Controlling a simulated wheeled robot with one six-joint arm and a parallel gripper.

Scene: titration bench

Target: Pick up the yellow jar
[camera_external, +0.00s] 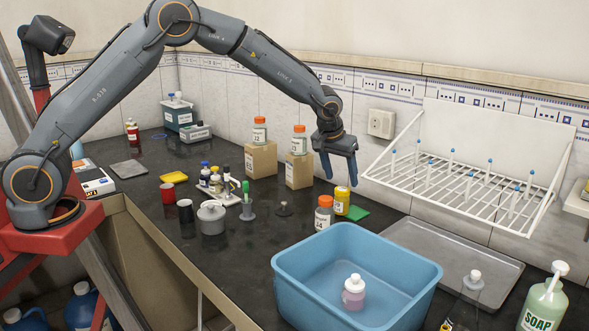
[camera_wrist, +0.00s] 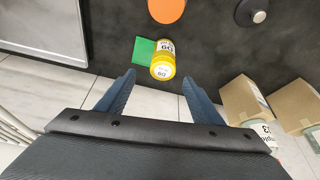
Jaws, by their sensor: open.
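The yellow jar (camera_external: 342,201) stands on the dark bench, beside a green pad and just behind an orange-capped bottle. It also shows in the wrist view (camera_wrist: 163,66), seen from above with a white label, beyond and between my fingers. My gripper (camera_external: 340,180) hangs above the bench near the yellow jar, with its fingers pointing down. In the wrist view the fingers (camera_wrist: 158,80) are spread wide apart, and nothing is held between them.
The orange-capped bottle (camera_external: 324,213) stands close to the jar. The green pad (camera_external: 357,213) lies beside it. A blue basin (camera_external: 290,268) is in front. Cardboard boxes (camera_external: 299,171) with bottles on top stand to the left. A white drying rack (camera_external: 430,180) hangs at right.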

